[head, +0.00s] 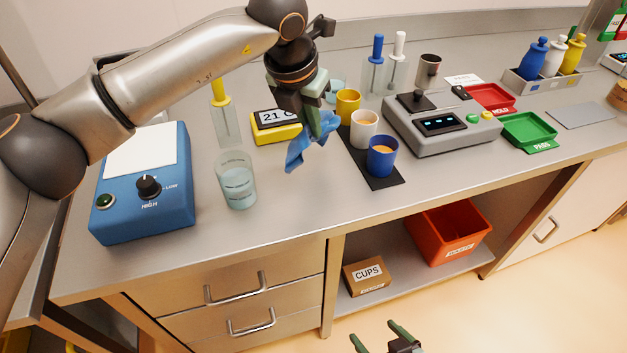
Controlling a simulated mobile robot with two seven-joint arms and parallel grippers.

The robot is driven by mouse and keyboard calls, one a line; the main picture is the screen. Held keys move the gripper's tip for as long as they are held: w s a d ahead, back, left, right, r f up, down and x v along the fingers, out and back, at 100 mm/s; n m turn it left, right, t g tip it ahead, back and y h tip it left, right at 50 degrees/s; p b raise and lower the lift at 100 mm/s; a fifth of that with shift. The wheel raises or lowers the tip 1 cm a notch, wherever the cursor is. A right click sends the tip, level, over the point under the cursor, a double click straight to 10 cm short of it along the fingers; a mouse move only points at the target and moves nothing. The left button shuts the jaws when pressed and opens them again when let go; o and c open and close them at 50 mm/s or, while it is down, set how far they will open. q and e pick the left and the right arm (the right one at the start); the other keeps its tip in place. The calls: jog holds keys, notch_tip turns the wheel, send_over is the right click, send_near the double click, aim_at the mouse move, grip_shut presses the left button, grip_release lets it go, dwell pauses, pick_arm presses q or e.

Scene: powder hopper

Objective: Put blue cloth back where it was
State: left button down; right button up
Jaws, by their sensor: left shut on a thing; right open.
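The blue cloth (309,143) hangs crumpled from my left gripper (318,126), which is shut on it. The cloth is in the air above the steel worktop, between the glass beaker and the cups, as seen in the head view. My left gripper and arm hide part of what lies behind them. My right gripper (386,338) is at the bottom edge of the head view, low in front of the cabinet. Its two fingers are apart and nothing shows between them.
On the worktop (290,215) stand a blue device (150,190), a beaker (236,180), a yellow timer (277,127), and a black mat (381,181) with yellow, white and blue cups. A grey scale (440,125), red tray (490,98) and green tray (528,132) are right. The front worktop is clear.

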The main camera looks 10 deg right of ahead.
pick_arm(q)
jog(key=shift+w+d+n, duration=0.55)
jog(key=shift+w+n, duration=0.25)
jog(key=shift+w, duration=3)
jog(key=s+f, duration=0.1)
jog(key=f, duration=0.1)
jog(key=s+f, duration=0.1)
jog(key=f, duration=0.1)
jog(key=s+f, duration=0.1)
jog(key=f, duration=0.1)
jog(key=shift+a+f, duration=0.3)
jog(key=s+f, duration=0.1)
jog(key=s, duration=0.2)
jog(key=s+f, duration=0.1)
jog(key=s, duration=0.2)
jog(key=s+f, duration=0.1)
jog(key=s, duration=0.2)
jog(key=shift+a+f, duration=0.15)
jog(key=shift+a, duration=0.25)
jog(key=shift+s+a+f, duration=0.1)
jog(key=shift+s+f, duration=0.3)
jog(key=shift+s, duration=0.2)
jog(key=c, duration=0.6)
grip_release()
